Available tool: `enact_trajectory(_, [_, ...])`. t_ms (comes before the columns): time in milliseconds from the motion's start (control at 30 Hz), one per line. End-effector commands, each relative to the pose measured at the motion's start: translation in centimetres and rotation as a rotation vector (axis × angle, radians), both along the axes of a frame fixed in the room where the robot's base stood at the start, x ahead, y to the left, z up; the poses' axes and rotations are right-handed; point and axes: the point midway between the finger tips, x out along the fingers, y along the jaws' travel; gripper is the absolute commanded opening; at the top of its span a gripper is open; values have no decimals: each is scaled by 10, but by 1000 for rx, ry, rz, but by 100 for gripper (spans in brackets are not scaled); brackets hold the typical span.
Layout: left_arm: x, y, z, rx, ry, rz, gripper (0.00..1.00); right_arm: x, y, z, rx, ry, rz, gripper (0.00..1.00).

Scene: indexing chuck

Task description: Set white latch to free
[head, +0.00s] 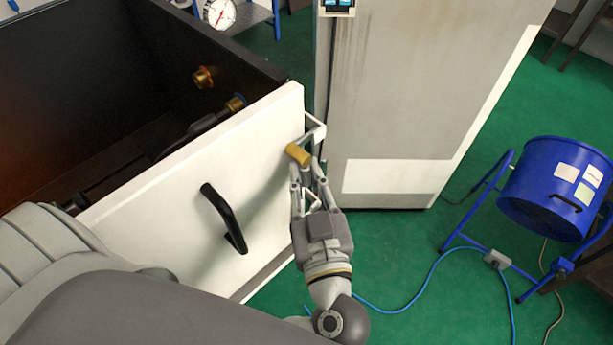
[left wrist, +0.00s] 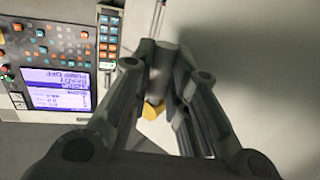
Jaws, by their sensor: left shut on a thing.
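The white latch (head: 315,128) is a pale bracket at the right edge of the white door (head: 262,140). A yellow-brown cylindrical knob (head: 298,154) shows beside it, just beyond my fingertips. My left gripper (head: 308,180) is shut at the latch, with its fingers close together. In the left wrist view the fingers (left wrist: 168,62) close around a grey rounded piece, and the yellow knob (left wrist: 153,110) shows between them. The fingers partly hide the latch, and its exact setting is hard to tell. My right gripper is not in view.
A black handle (head: 222,215) sticks out of the door. An open dark enclosure (head: 90,70) lies behind it. A grey cabinet (head: 385,100) stands right of the latch. A blue drum fan (head: 555,190) is at the right. The control panel (left wrist: 50,55) shows in the left wrist view.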

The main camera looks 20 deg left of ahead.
Motion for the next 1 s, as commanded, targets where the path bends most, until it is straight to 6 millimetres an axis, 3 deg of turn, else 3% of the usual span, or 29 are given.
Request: enact_trajectory(1000, [22, -8, 1, -196, -536, 1, 0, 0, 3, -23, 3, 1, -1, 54])
